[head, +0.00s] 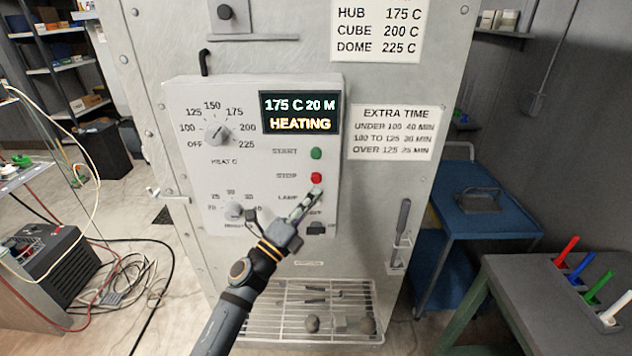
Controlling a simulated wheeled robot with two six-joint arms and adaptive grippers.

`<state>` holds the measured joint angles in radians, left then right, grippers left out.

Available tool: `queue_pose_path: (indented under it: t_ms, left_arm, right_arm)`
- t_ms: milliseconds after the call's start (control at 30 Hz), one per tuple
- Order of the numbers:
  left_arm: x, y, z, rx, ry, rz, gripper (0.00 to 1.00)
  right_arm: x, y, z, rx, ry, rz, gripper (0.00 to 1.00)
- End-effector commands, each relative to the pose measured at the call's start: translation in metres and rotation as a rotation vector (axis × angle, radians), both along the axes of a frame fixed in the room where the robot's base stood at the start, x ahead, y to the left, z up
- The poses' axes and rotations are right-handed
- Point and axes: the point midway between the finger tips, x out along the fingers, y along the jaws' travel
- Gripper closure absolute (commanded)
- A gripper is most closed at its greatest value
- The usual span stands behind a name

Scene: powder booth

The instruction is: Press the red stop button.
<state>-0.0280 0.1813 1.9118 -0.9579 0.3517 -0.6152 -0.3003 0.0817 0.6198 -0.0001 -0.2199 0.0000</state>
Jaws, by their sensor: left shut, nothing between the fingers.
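The red stop button (316,178) is on the right side of the light control panel (185,150), beside the label STOP. The green start button (316,153) is above it. The display (299,114) reads 175 C 20 M and HEATING. My left gripper (316,194) is shut and empty, with its fingertips just below the red button, in front of the lamp row. Whether the tips touch the panel I cannot tell. The red button is in plain sight. My right gripper is not in view.
Two dials, the heat dial (217,133) and a smaller lower dial (234,210), are on the panel. A dark switch (316,228) is below the gripper. A wire rack (300,300) is underneath. A blue cart (505,215) and a grey table (540,300) stand at right.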

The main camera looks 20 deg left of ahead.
Motion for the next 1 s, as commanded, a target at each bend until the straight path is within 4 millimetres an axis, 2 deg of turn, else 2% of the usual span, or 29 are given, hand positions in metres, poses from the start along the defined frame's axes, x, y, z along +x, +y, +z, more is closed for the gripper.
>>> queue_pose_path:
  t_ms: [100, 300, 1000]
  left_arm:
    - [0.013, 0.003, 0.000, 0.002, -0.002, 0.000, 1.00]
    - [0.022, 0.006, 0.000, 0.001, 0.000, 0.000, 1.00]
    - [0.023, 0.007, 0.000, 0.000, 0.000, 0.000, 1.00]
  right_arm:
    - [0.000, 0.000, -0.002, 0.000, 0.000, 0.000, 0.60]
    - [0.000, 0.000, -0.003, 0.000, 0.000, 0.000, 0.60]
    - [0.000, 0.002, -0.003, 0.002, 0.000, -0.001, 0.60]
